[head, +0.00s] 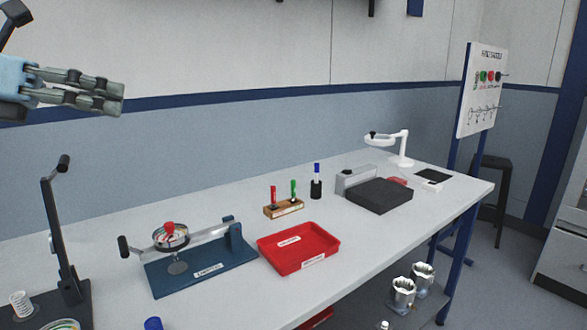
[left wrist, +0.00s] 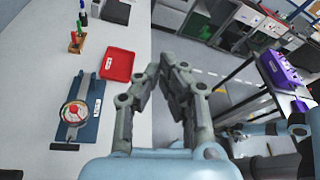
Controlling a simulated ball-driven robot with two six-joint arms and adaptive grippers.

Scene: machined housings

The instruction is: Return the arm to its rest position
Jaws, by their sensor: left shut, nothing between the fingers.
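My left gripper (head: 118,98) is at the upper left of the head view, raised well above the bench and in front of the wall. Its fingers are together and hold nothing. In the left wrist view the left gripper (left wrist: 173,75) shows with its fingers close together, pointing past the edge of the bench (left wrist: 55,140). Part of the left arm (head: 12,85) shows at the left edge of the head view. My right gripper is not seen in the head view. I cannot clearly make it out in the left wrist view.
On the bench stand a blue fixture (head: 205,275) with a round dial, a red tray (head: 300,250), a wooden pen holder (head: 284,209), a dark block (head: 380,196), a white magnifier lamp (head: 404,150) and a black lever stand (head: 65,250). A purple part (left wrist: 283,75) lies at the right in the wrist view.

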